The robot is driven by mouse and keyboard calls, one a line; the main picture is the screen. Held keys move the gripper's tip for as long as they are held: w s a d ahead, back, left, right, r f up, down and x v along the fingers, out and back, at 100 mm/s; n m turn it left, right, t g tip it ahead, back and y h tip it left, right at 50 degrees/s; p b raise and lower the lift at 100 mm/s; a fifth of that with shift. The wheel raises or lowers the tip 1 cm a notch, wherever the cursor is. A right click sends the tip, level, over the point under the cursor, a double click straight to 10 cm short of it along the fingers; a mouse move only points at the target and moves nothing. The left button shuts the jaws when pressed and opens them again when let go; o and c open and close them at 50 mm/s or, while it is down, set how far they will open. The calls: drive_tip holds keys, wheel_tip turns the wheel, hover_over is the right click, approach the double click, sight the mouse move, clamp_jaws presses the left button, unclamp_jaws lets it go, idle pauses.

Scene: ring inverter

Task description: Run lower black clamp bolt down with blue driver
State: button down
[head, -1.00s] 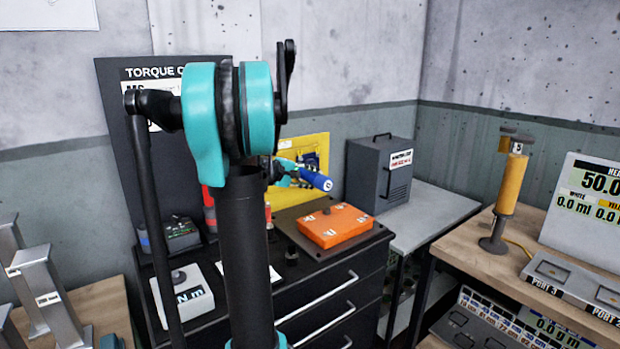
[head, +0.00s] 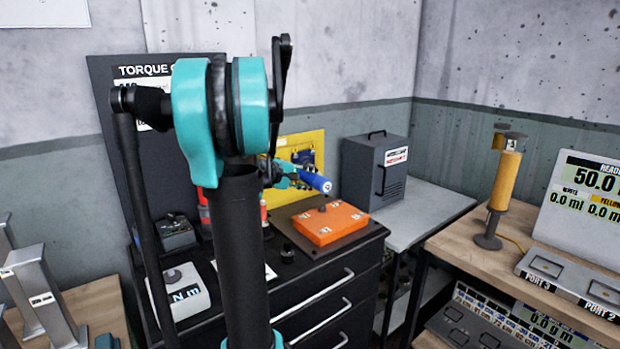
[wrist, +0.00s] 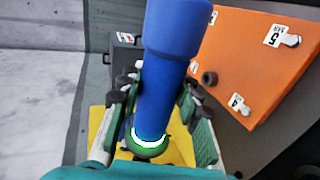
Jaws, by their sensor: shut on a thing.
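My gripper (wrist: 160,108) is shut on the blue driver (wrist: 173,55), with a finger on each side of it. The driver also shows in the head view (head: 315,182), held tilted above and behind the orange housing (head: 331,223). A bright white-green ring circles the driver's end near my palm. In the wrist view the housing (wrist: 255,60) has numbered tags and silver fasteners, with a dark round piece (wrist: 209,78) at its near edge. Whether that piece is a black clamp bolt, and which is lower, I cannot tell. The driver's working tip is not clear.
The housing lies on a black drawer cabinet (head: 335,290). A yellow tool board (head: 308,142) stands behind it and a dark grey box (head: 374,175) to its right. A grey N m unit (head: 180,290) is at left. A yellow cylinder (head: 506,178) stands on the right bench.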

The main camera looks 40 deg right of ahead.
drive_tip(key=s+f, duration=0.1)
drive_tip(key=f, duration=0.1)
drive_tip(key=s+f, duration=0.1)
drive_tip(key=f, duration=0.2)
drive_tip(key=s+f, duration=0.1)
drive_tip(key=f, duration=0.1)
drive_tip(key=shift+s+a+f, duration=0.15)
drive_tip(key=shift+s+a, duration=0.05)
drive_tip(key=shift+s, duration=0.05)
drive_tip(key=shift+w+d, duration=0.2)
drive_tip(key=shift+w, duration=1.35)
drive_tip(key=shift+w+d, duration=0.15)
drive_tip(key=shift+w, duration=1.4)
drive_tip(key=shift+w+d, duration=0.1)
drive_tip(key=shift+w, duration=1.25)
drive_tip(key=shift+s, duration=0.1)
idle(0.3)
drive_tip(key=shift+s+a, duration=0.15)
drive_tip(key=shift+s, duration=1.1)
drive_tip(key=shift+s+a, duration=0.1)
drive_tip(key=shift+s, duration=1.1)
